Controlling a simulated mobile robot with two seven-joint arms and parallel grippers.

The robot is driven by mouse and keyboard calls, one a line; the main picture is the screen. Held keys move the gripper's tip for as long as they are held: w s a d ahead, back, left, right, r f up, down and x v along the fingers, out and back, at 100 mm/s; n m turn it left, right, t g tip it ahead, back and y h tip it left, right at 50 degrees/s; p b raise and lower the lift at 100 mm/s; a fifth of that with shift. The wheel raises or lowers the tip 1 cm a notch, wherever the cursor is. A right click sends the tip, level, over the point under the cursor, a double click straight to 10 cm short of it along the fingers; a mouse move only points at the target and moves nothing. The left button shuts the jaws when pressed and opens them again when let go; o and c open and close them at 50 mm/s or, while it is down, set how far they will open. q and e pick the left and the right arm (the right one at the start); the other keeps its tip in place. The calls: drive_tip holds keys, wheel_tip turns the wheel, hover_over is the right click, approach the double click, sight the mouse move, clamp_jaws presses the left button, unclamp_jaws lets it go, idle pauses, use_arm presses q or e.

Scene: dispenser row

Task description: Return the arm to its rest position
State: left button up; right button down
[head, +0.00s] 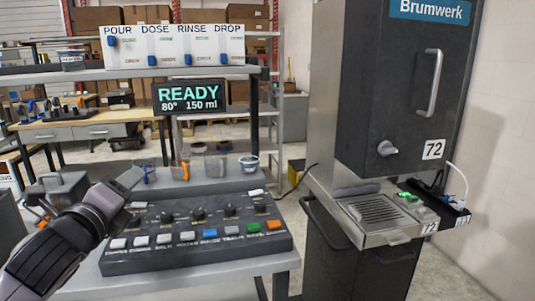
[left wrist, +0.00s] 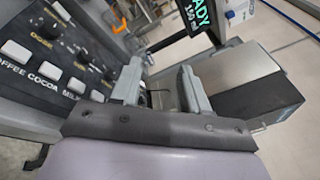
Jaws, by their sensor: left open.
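My left arm comes in from the lower left in the head view. Its left gripper (head: 130,181) is over the left end of the dark button panel (head: 196,257). In the left wrist view the left gripper (left wrist: 160,88) has its two fingers apart, with nothing visible between them. The panel, with its row of buttons and knobs, shows at the left of that view (left wrist: 50,50). I see no object held. My right gripper is in neither view.
A dark Brumwerk machine (head: 395,90) with a drip tray (head: 378,212) stands at the right. Behind the panel are several small cups (head: 215,165), a READY display (head: 188,96) and a board (head: 174,46) with blue sliders. Floor shows between the panel table and machine.

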use_arm(q)
drive_tip(key=s+d+f+n+g+h, duration=0.1)
drive_tip(key=s+d+f+n, duration=0.2)
drive_tip(key=f, duration=0.6)
drive_tip(key=s+f+n+g, duration=0.2)
drive_tip(key=f+n, duration=0.3)
drive_tip(key=f, duration=0.3)
drive_tip(key=s+d+f+n+g+h, duration=0.1)
drive_tip(key=s+d+f+n, duration=0.2)
drive_tip(key=f, duration=0.6)
drive_tip(key=s+f+n+g, duration=0.3)
drive_tip(key=s+f+n, duration=1)
drive_tip(key=s+f, duration=0.3)
drive_tip(key=shift+s+a+f+g+y, duration=0.2)
drive_tip(key=shift+s+g+y, duration=0.15)
drive_tip(key=shift+s, duration=0.8)
drive_tip(key=shift+a, duration=0.1)
